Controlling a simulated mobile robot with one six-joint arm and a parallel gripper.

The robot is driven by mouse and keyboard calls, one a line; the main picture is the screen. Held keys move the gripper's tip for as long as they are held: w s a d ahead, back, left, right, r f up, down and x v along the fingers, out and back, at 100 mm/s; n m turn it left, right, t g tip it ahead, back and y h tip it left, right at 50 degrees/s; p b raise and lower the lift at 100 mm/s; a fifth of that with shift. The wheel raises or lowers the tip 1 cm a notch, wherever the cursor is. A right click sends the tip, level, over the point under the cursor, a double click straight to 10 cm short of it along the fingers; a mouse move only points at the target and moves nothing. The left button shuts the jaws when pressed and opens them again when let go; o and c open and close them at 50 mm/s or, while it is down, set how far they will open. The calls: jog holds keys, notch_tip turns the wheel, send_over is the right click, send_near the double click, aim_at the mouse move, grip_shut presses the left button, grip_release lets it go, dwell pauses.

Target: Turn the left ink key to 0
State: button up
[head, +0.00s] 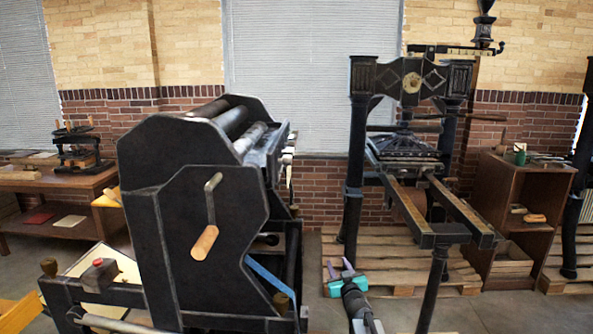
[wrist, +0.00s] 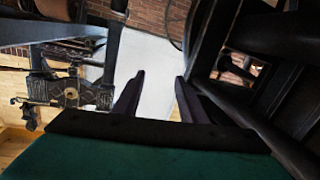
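The black roller press (head: 200,210) stands left of centre in the head view, with a wooden-handled crank (head: 204,243) on its near side. Small pale parts (head: 288,148) stick out along its right edge. They may be ink keys, but I cannot tell which is the left one or read any number. My gripper (head: 342,264), teal with purple fingers, is low and to the right of this press, apart from it. In the wrist view my gripper's dark fingers (wrist: 158,92) are spread, with nothing between them.
A tall iron hand press (head: 356,150) stands right of my gripper on a wooden pallet (head: 395,265), its rails reaching forward. A wooden cabinet (head: 505,225) is further right, and a wooden table (head: 55,182) is at the left. Dark beams crowd the wrist view's right side.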

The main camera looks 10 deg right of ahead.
aim_at(288, 151)
jog(key=a+r+n+t+y+p, duration=0.15)
jog(key=r+n+y, duration=0.5)
jog(key=r, duration=0.95)
jog(key=a+r+n+y+p, duration=0.25)
jog(key=r+n+y, duration=0.35)
jog(key=r, duration=1)
jog(key=s+r+n+g+y+p, duration=0.4)
jog(key=s+r+n+g+y, duration=0.2)
jog(key=s+r+n+g, duration=0.3)
jog(key=s+r+g, duration=0.4)
jog(key=r, duration=0.2)
jog(key=shift+s+a, duration=0.25)
jog(key=shift+s, duration=0.05)
jog(key=shift+a+g, duration=0.1)
jog(key=shift+g, duration=0.15)
jog(key=p+x, duration=0.5)
jog(key=x, duration=0.8)
jog(key=shift+w+a, duration=0.2)
jog(key=shift+a, duration=0.1)
